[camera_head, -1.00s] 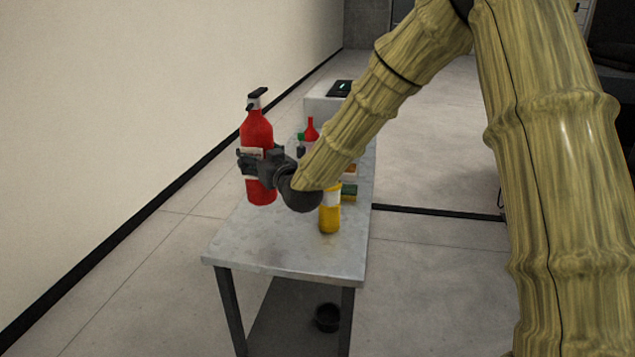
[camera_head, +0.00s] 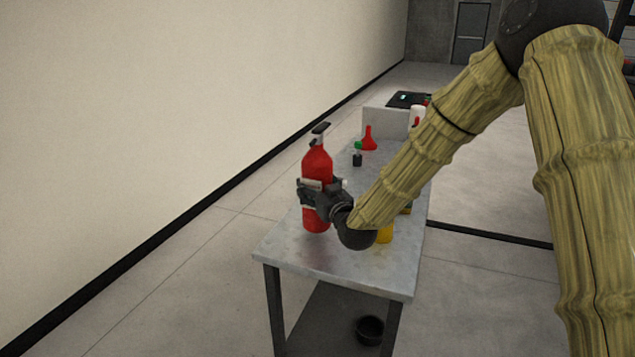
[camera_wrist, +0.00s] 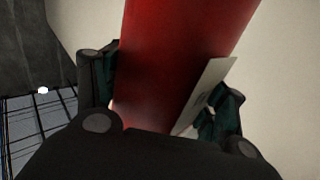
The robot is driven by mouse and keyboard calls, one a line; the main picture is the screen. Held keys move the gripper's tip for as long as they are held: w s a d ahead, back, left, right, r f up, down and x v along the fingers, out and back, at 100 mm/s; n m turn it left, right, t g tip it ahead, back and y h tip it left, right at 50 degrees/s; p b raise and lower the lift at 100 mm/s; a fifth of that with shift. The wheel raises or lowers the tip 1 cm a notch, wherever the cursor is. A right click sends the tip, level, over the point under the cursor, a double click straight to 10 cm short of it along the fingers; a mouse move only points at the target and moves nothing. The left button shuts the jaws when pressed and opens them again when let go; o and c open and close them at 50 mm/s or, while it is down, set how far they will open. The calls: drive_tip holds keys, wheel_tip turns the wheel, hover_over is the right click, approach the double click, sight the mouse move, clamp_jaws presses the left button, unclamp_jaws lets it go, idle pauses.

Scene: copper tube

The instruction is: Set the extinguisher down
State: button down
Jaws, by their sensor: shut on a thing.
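The red extinguisher (camera_head: 317,166) is upright, with a black handle on top. My gripper (camera_head: 316,193) is shut around its body. In the head view its base shows over the left part of the grey metal table (camera_head: 335,264); I cannot tell whether it touches the top. In the wrist view the red body (camera_wrist: 180,60) fills the middle, between the two dark fingers, with a pale label on its right side.
A yellow container (camera_head: 385,234) stands on the table, partly behind my arm. A red funnel (camera_head: 369,140) and a small dark bottle with a green top (camera_head: 357,156) are farther back. The table's front left corner is bare. A black pot (camera_head: 369,329) sits on the lower shelf.

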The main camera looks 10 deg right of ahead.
drive_tip(key=shift+w+f, duration=0.1)
drive_tip(key=shift+f, duration=1.1)
drive_tip(key=shift+c, duration=0.8)
unclamp_jaws()
drive_tip(key=shift+f, duration=0.1)
drive_tip(key=s+d, duration=0.2)
drive_tip(key=s, duration=1)
drive_tip(key=shift+d, duration=0.15)
